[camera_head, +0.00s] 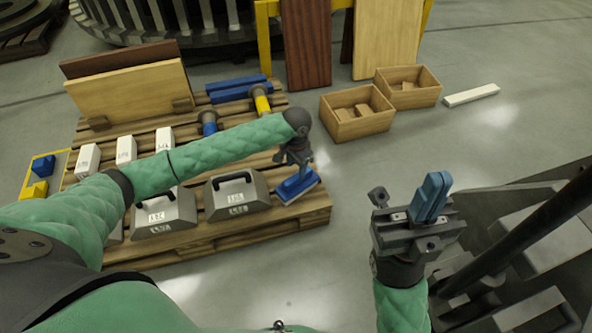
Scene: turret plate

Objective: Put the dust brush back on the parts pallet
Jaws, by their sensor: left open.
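The dust brush (297,187), with a blue head, is on the front right corner of the wooden parts pallet (288,221). My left gripper (297,160) is open and points down right above the brush. It hides part of the brush's handle, and I cannot tell whether the fingers touch it. My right gripper (412,208) is raised in front of the floor, right of the pallet. A blue piece (431,196) shows at its right side. I cannot tell whether it is held or part of the gripper.
Grey cases (164,213) with black handles stand left of the brush on the pallet. White blocks (126,150), blue and yellow parts and boards (130,94) are behind. Two wooden boxes (357,112) and a white bar (471,95) lie on the floor. A dark frame (510,240) is at right.

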